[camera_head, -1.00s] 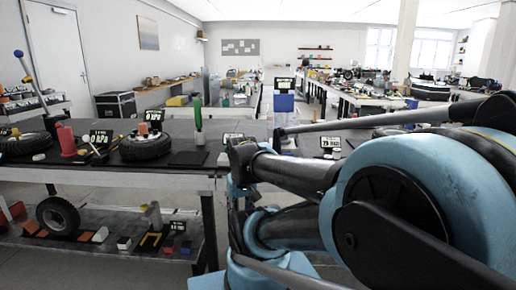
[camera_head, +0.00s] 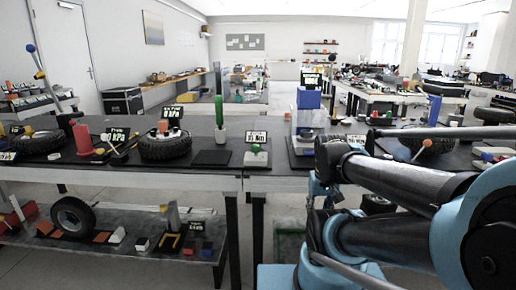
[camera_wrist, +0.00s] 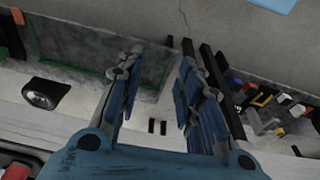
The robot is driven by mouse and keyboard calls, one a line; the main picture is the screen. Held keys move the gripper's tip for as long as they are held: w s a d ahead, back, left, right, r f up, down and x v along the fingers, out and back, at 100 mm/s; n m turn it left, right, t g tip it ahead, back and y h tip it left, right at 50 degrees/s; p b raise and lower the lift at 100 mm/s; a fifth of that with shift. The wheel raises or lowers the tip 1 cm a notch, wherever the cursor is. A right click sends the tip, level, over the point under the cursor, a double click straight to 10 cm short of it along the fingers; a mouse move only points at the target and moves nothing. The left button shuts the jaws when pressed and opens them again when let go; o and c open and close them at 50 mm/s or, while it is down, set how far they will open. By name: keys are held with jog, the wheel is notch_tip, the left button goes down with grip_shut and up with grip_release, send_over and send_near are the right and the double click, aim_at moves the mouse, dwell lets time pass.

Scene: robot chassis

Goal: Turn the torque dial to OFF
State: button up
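A small dark base (camera_head: 257,166) with a pale, green-topped knob (camera_head: 257,149) stands on the workbench in the head view, below a small display that seems to read in Nm. It may be the torque dial, but its markings and setting are too small to read. My gripper (camera_wrist: 155,92) is open and empty in the wrist view, its two blue-padded fingers wide apart. The wrist view shows floor and bench parts beyond the fingers, and I cannot make out the dial there. In the head view my arm is at the right, and the fingers cannot be made out.
The workbench (camera_head: 120,178) carries a lying tire (camera_head: 164,146), a green upright object (camera_head: 219,112), a red cylinder (camera_head: 82,139) and a blue box (camera_head: 308,98). A lower shelf holds another tire (camera_head: 73,217) and several blocks. Open floor lies in front.

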jog(key=o, duration=0.3)
jog(key=shift+o, duration=1)
jog(key=shift+s+r+m, duration=0.1)
jog(key=shift+r+m, duration=0.4)
jog(key=shift+r, duration=0.3)
notch_tip(320, 180, up, 21)
jog(key=m+t+y, duration=0.4)
jog(key=m+y, duration=0.3)
jog(key=m, duration=1.8)
send_over(257, 145)
jog(key=s+d, duration=0.8)
jog(key=d, duration=0.1)
jog(key=x, duration=1.6)
jog(key=shift+a+f, duration=0.25)
jog(key=shift+f, duration=0.15)
